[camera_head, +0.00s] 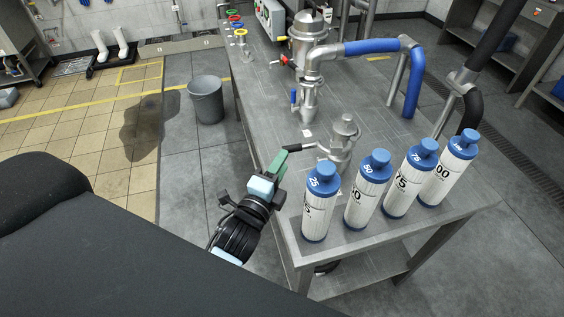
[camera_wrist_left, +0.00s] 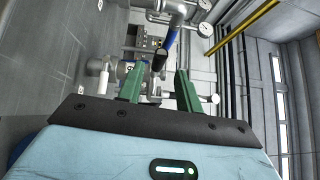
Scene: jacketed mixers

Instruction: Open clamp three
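A metal fitting (camera_head: 343,138) stands on the grey bench, with a lever handle (camera_head: 295,147) with a dark grip pointing left toward my gripper. I cannot read a clamp number on it. My left gripper (camera_head: 280,158) has green fingers and is at the bench's left edge, close to the handle's end. In the left wrist view my left gripper (camera_wrist_left: 160,72) has its fingers apart with nothing held. A dark handle end (camera_wrist_left: 160,58) shows between the fingertips; whether it lies between or beyond them I cannot tell. My right gripper is not in view.
Several white bottles with blue caps, one marked 25 (camera_head: 320,205), line the bench's near end. A pipe with a blue sleeve (camera_head: 375,47) and a small blue-handled valve (camera_head: 294,99) stand behind. A grey bin (camera_head: 207,100) is on the floor left of the bench.

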